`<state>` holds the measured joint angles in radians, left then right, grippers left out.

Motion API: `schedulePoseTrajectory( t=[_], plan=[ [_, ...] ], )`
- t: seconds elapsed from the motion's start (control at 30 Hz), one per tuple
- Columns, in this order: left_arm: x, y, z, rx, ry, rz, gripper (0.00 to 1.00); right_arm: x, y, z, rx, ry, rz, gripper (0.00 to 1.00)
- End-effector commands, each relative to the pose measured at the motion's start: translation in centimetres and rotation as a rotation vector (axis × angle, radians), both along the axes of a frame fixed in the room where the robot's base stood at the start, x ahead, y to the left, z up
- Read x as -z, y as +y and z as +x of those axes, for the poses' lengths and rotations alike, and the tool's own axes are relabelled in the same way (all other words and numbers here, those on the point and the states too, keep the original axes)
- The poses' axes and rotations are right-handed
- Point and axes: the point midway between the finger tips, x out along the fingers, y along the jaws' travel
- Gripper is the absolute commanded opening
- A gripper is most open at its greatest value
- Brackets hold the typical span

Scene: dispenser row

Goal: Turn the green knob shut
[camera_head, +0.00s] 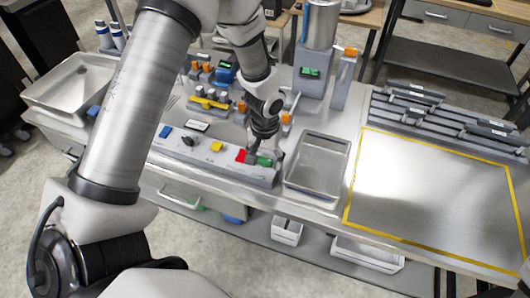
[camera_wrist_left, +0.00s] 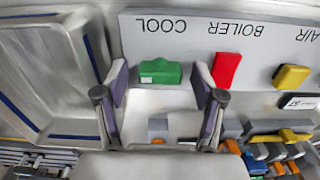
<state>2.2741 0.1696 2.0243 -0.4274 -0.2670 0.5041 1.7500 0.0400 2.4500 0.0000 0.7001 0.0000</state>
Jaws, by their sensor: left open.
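The green knob (camera_head: 264,161) sits at the right end of the row on the long grey panel (camera_head: 205,162). In the left wrist view the green knob (camera_wrist_left: 160,73) lies under the upside-down word COOL, its long side across the picture. My left gripper (camera_head: 266,152) is over it and open. In the wrist view its two fingers (camera_wrist_left: 160,80) stand on either side of the knob, with a gap on both sides. The red knob (camera_wrist_left: 226,70), under BOILER, is just right of the right finger. My right gripper is not in view.
A yellow knob (camera_wrist_left: 291,77) sits beyond the red one. A metal tray (camera_head: 318,163) stands right of the panel. Behind the panel are orange and yellow-handled fittings (camera_head: 210,103) and a dispenser (camera_head: 312,75). The yellow-outlined area (camera_head: 440,190) at right is clear.

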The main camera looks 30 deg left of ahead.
Motion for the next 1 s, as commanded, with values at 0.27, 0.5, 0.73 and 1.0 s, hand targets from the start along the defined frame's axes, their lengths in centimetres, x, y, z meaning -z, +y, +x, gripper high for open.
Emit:
schedulePoseTrajectory(
  t=[0.27,0.5,0.73,1.0],
  plan=[
    [-3.3,0.0,0.1,-0.001,-0.004,0.000,0.69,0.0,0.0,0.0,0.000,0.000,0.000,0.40],
    [-9.4,0.0,0.2,0.000,-0.004,0.000,0.69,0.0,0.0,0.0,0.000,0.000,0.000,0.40],
    [-11.9,0.0,0.1,0.001,0.001,0.000,0.69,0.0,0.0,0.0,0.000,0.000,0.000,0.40],
    [-11.9,0.0,0.1,0.001,0.001,0.000,0.69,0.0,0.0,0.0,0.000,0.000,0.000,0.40]
  ],
)
